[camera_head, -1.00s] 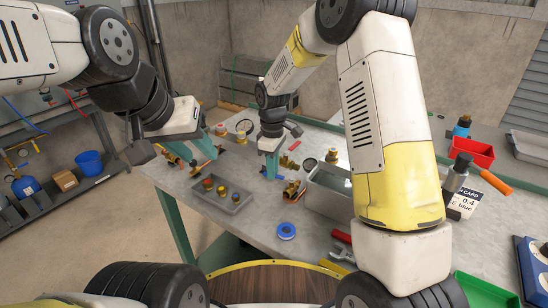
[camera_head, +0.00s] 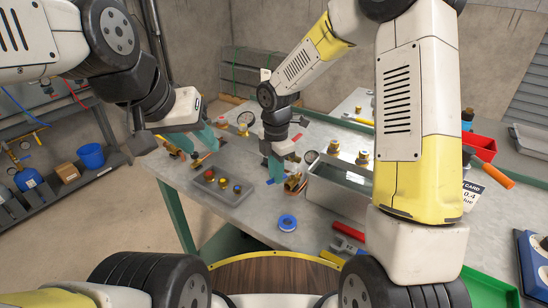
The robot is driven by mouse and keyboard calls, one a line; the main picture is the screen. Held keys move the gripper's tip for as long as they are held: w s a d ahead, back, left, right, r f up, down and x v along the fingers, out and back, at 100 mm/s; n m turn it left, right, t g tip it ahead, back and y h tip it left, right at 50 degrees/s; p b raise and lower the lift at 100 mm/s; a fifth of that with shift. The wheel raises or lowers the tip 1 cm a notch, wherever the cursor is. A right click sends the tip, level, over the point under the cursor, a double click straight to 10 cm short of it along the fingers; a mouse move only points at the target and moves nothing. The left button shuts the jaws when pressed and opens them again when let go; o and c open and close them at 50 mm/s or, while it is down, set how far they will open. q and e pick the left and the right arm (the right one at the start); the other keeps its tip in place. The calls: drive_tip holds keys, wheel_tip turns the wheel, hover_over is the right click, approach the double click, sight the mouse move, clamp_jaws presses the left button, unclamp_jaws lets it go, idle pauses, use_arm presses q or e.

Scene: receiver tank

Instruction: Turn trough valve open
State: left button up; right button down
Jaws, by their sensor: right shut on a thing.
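The trough (camera_head: 335,198) is an open grey metal box on the table, right of centre. The brass trough valve (camera_head: 293,183) sits at its left end. My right gripper (camera_head: 274,168) comes down from above beside the valve, its teal fingers shut on it; the fingers and wrist hide the exact grip and the handle's angle. My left gripper (camera_head: 203,148) is further left, low over the table's far left part, near brass pipe fittings (camera_head: 174,149). Its teal fingers show partly, and I cannot tell whether they are apart.
A grey tray (camera_head: 236,197) with several small coloured fittings lies in front of the grippers. A blue tape roll (camera_head: 288,222) and a red-handled tool (camera_head: 347,232) lie nearer. A red bin (camera_head: 481,147) and an orange-handled tool (camera_head: 496,176) are at right. Bare tabletop surrounds the tape.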

drive_tip(key=shift+s+d+n, duration=0.3)
drive_tip(key=shift+n, duration=0.5)
drive_tip(key=shift+s+d+n, duration=0.25)
drive_tip(key=shift+d+n, duration=0.05)
drive_tip(key=shift+n, duration=0.5)
drive_tip(key=shift+s+d+n, duration=0.3)
drive_tip(key=shift+n, duration=0.5)
drive_tip(key=c, duration=1.4)
unclamp_jaws()
wheel_tip(320, 180, up, 8)
drive_tip(key=shift+f, duration=0.1)
